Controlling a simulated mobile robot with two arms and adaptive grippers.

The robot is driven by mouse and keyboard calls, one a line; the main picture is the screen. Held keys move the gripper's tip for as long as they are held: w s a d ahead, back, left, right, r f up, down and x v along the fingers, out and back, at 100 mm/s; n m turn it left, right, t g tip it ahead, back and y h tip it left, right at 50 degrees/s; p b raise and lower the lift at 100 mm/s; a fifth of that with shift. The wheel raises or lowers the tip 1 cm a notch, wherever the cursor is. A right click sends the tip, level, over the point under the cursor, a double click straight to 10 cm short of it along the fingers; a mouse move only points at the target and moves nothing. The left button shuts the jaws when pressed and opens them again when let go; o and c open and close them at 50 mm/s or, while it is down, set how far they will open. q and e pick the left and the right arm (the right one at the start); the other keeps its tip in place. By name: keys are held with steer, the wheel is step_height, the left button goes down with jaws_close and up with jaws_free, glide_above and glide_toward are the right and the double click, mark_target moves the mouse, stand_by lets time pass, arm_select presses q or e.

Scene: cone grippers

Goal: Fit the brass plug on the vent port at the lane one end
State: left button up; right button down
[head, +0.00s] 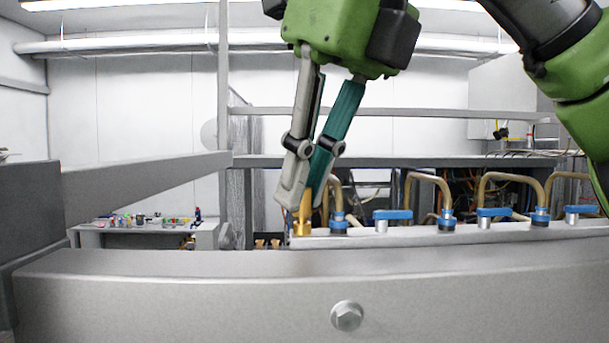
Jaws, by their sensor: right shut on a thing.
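My right gripper (302,196) reaches down from the top of the head view, its grey and teal fingers closed at the left end of the grey manifold rail (430,236). It is shut on the brass plug (302,226), a small gold-coloured piece showing below and between the fingertips. The plug is upright, with its lower end at the rail's top surface. The vent port is not visible as a separate part there, and I cannot tell whether the plug is seated or just above it. My left gripper is not in view.
Blue-handled valves (393,215) and tan curved hoses (428,176) line the rail to the right of the plug. A bench (150,236) with small coloured items stands behind at left.

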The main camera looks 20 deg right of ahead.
steer(key=shift+f, duration=0.15)
stand_by(0.3)
steer(key=c, duration=2)
jaws_free()
steer(key=shift+a, duration=0.1)
steer(key=shift+o, duration=1.4)
steer(key=shift+a, duration=0.15)
